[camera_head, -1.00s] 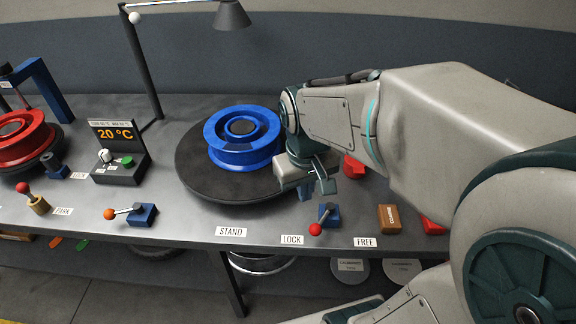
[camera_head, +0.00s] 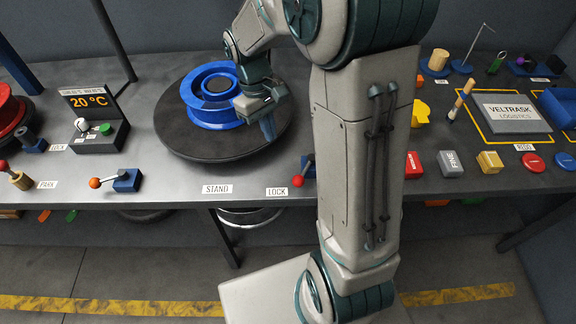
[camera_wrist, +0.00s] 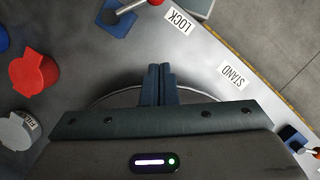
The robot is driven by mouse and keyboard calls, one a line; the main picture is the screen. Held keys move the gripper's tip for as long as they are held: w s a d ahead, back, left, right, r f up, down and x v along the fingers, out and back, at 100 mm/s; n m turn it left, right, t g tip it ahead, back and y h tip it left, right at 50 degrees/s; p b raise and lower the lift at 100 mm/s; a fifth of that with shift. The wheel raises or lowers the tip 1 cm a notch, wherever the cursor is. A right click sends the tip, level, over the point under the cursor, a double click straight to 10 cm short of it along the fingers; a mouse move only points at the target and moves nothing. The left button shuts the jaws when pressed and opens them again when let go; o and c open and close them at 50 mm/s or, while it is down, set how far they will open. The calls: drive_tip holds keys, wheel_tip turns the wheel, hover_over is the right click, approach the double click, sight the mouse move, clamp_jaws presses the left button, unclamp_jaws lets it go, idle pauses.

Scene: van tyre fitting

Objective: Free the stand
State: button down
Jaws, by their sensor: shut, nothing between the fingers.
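The stand is a round dark turntable (camera_head: 175,130) with a blue wheel rim (camera_head: 212,95) on it. A lever with a blue base (camera_head: 308,166) and a red knob (camera_head: 298,181) is at the bench's front edge, its knob beside the LOCK label (camera_head: 277,191). The FREE label is hidden behind my arm in the head view. My gripper (camera_head: 268,130) is shut and empty above the right part of the turntable, apart from the lever. In the wrist view the closed fingers (camera_wrist: 160,72) point toward the lever base (camera_wrist: 117,18) and the LOCK label (camera_wrist: 179,21).
Another lever with an orange knob (camera_head: 95,183) stands left of the STAND label (camera_head: 217,189). A display box (camera_head: 98,120) reads 20 °C. Red, grey and yellow blocks (camera_head: 489,161) lie right of my arm. A tray marked VELTRASK (camera_head: 512,113) is farther right.

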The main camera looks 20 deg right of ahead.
sight(304, 172)
drive_tip(key=x, duration=1)
drive_tip(key=shift+s, duration=0.15)
drive_tip(key=s, duration=0.1)
drive_tip(key=s+d+r+p, duration=0.1)
drive_tip(key=s, duration=0.1)
drive_tip(key=shift+d, duration=0.2)
drive_tip(key=shift+s+d, duration=0.15)
drive_tip(key=shift+s, duration=0.05)
drive_tip(key=shift+f, duration=0.1)
